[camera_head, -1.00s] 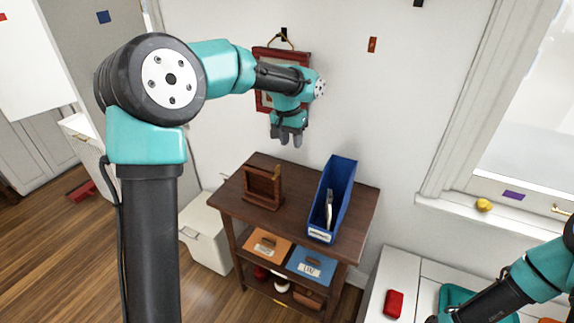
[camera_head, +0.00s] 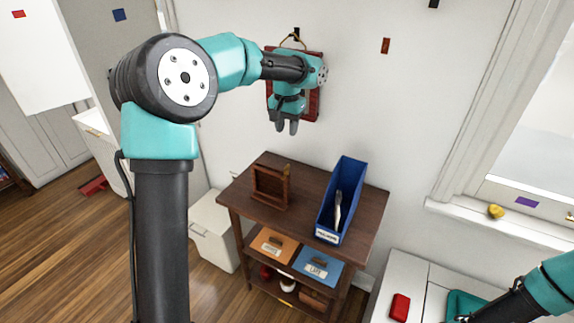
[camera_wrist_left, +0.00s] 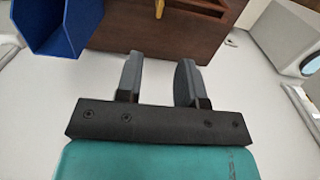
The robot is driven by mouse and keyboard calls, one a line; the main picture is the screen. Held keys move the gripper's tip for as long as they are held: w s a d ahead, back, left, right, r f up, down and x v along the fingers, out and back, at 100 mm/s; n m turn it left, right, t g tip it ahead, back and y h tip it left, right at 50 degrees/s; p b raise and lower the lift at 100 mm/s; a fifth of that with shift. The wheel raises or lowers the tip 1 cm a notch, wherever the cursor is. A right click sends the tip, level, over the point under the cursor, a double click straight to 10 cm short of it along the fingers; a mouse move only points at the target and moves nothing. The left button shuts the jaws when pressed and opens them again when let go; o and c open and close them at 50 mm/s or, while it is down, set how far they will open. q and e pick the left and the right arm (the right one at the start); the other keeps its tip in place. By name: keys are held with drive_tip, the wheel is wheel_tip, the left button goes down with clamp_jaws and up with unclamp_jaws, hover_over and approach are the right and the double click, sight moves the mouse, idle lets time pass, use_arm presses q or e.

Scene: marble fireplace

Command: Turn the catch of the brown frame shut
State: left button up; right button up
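The brown frame (camera_head: 270,188) stands upright on the dark wooden table, near its back left. A small brass-coloured catch (camera_head: 287,169) shows at its upper right corner; I cannot tell how it is turned. In the left wrist view the catch (camera_wrist_left: 159,8) shows at the top edge, with part of the brown frame (camera_wrist_left: 200,5) beside it. My left gripper (camera_head: 287,127) points down above and behind the frame, near the wall, apart from it. Its two fingers (camera_wrist_left: 158,82) are spread with nothing between them. My right arm enters at lower right; its fingers are not clearly visible.
A blue file holder (camera_head: 328,222) stands on the wooden table (camera_head: 300,213) right of the frame. A red picture (camera_head: 313,105) hangs behind my left gripper. A red object (camera_head: 400,306) lies on a white surface.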

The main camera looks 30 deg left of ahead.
sight(287, 166)
use_arm(q)
wheel_tip(287, 166, down, 14)
drive_tip(key=shift+f, duration=0.2)
idle(0.4)
clamp_jaws()
